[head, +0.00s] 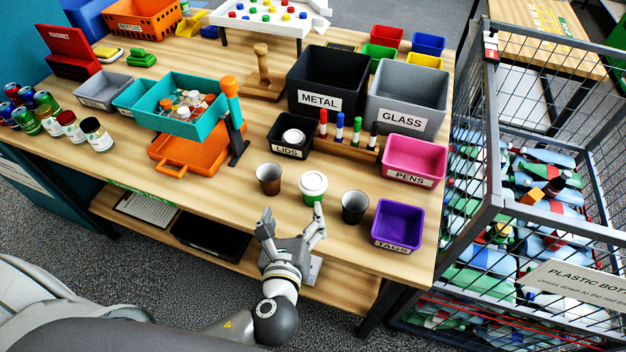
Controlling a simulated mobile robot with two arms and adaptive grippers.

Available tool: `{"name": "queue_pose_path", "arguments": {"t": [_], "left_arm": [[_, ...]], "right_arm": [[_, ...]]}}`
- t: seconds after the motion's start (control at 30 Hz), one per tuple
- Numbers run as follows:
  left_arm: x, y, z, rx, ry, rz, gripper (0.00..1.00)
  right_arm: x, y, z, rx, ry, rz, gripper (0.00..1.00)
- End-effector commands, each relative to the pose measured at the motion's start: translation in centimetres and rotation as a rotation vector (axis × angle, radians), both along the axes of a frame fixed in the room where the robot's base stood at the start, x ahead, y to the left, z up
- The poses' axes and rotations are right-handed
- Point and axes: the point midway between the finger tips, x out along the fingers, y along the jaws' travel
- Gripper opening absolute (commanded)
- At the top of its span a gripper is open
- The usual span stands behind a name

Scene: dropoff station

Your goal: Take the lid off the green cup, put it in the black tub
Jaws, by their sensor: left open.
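The green cup (312,199) stands upright near the front edge of the table, with a white lid (313,182) on top. The black tub (279,143), labelled LIDS, sits behind it and to the left, with a white lid (293,137) lying inside. My left gripper (290,222) is open and empty, just in front of the green cup, with its right fingertip close to the cup's lower part. I cannot tell whether that finger touches the cup. My right gripper is not in view.
A brown cup (268,179) stands left of the green cup and a dark cup (354,207) stands to its right. A purple TAGS bin (397,226) and a pink PENS bin (414,161) lie further right. A marker rack (346,149) stands behind. A wire cage (492,150) adjoins the table's right end.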

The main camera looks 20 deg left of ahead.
Motion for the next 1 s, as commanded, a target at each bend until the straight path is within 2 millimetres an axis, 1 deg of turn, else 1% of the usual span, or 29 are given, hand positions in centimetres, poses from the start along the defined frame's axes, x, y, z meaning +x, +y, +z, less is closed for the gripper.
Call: {"name": "queue_pose_path", "arguments": {"t": [0.03,0.1,0.23,0.5,0.73,0.93,1.0], "left_arm": [[0.2,-0.5,0.3,0.080,-0.016,-0.043,0.82],[0.2,-1.2,0.7,0.164,-0.032,-0.084,0.82],[1.0,-1.6,1.0,0.237,-0.049,-0.119,0.82],[4.9,-1.0,0.3,0.243,-0.049,-0.119,0.82],[6.5,-0.9,0.0,0.239,-0.049,-0.118,0.82],[9.1,-1.1,-0.2,0.238,-0.049,-0.118,0.82],[10.0,-0.9,-0.5,0.239,-0.048,-0.117,0.82]], "right_arm": [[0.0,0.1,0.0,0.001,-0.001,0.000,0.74],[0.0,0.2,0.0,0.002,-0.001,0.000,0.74],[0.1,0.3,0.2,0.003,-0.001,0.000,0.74],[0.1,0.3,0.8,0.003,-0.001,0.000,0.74],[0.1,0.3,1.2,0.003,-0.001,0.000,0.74],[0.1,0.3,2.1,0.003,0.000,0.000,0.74],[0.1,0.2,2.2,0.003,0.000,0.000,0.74]]}}
